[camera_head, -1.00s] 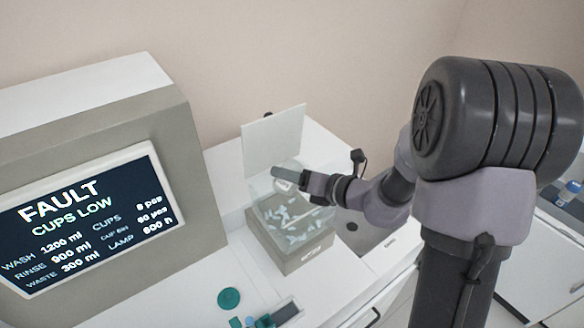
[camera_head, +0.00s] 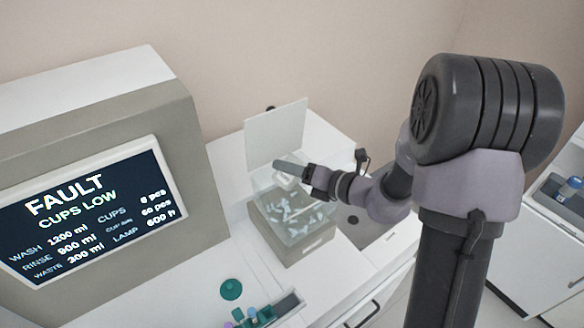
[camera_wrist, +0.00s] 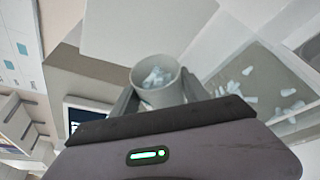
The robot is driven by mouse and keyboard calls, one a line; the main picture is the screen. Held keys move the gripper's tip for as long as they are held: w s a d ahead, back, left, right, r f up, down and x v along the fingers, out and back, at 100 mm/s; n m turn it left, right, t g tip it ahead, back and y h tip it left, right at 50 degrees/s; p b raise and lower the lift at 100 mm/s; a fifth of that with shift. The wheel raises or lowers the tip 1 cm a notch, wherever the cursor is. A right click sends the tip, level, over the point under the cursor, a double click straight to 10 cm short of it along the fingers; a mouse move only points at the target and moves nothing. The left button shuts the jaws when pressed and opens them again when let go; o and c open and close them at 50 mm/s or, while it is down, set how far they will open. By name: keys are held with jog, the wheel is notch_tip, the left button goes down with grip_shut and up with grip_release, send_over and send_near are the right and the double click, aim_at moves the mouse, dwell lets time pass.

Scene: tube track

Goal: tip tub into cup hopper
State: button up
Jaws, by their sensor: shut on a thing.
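My gripper (camera_wrist: 157,97) is shut on a pale round tub (camera_wrist: 160,92); its fingers press the tub from both sides. Small white cups lie inside the tub, whose open mouth shows in the wrist view. In the head view my gripper (camera_head: 292,172) is above the cup hopper, and the tub is mostly hidden by it. The cup hopper (camera_head: 304,246) is a clear-walled bin on a grey-beige base, with several loose white cups in it. It also shows to the right of the tub in the wrist view (camera_wrist: 235,72).
A white upright panel (camera_head: 275,135) stands behind the hopper. The machine's screen (camera_head: 90,212) on the left reads FAULT, CUPS LOW. A green disc (camera_head: 231,289) and a small rack of coloured-capped tubes (camera_head: 268,315) lie in front of the hopper.

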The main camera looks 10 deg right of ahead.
dwell(0.5)
jog(key=shift+s+a+f+m+y, duration=0.1)
jog(key=shift+a+f+m+y, duration=0.05)
jog(key=shift+f+m+y, duration=0.3)
jog(key=shift+m, duration=0.25)
